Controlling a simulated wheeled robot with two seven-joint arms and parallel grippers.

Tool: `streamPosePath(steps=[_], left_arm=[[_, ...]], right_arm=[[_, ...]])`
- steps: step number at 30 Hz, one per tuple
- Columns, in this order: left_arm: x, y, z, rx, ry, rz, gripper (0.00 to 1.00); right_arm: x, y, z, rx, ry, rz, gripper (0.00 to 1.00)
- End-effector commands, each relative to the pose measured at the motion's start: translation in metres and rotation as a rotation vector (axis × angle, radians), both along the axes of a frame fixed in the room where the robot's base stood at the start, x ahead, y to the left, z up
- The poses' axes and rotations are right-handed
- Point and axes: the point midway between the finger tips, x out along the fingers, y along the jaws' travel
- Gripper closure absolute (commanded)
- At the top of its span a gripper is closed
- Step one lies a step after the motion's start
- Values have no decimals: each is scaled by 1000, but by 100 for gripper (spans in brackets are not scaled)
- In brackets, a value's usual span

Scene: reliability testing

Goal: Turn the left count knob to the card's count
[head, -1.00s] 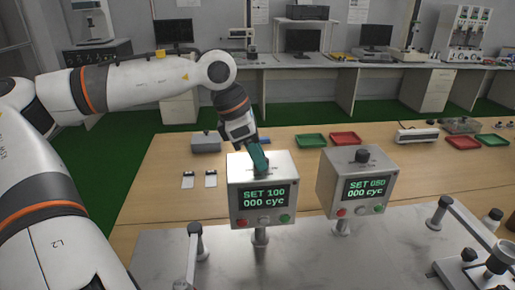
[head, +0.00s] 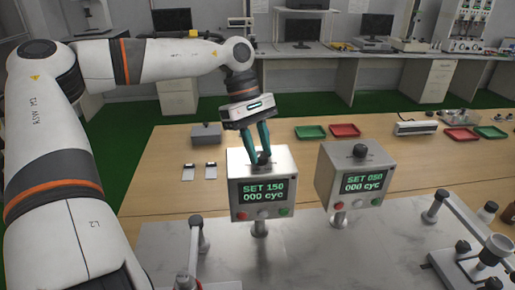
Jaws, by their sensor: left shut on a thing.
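The left counter box (head: 236,205) stands on a post, and its screen reads SET 150 over 000 cyc. Its dark count knob (head: 262,158) is on top. My left gripper (head: 256,151) comes down from above with its two teal fingers on either side of this knob, shut on it; the fingers partly hide it. The right counter box (head: 327,180) reads SET 050 over 000 cyc, and its knob (head: 360,151) is untouched. Two small pale cards (head: 191,173) lie on the wooden table to the left; their print is too small to read. My right gripper is not in view.
A grey box (head: 206,134), red and green trays (head: 345,130) and a white device (head: 415,127) stand farther back on the table (head: 160,190). Metal fixtures with posts (head: 440,200) stand at the front left and right.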

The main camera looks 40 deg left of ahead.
Motion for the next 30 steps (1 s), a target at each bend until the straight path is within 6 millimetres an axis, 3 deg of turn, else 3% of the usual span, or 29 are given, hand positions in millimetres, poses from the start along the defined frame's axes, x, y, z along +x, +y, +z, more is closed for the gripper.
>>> streamPosePath(steps=[15,30], left_arm=[[5,-1,0,2,-2,-454,94],[6,-2,1,2,-4,-658,94]], right_arm=[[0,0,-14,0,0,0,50],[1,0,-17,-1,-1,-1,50]])
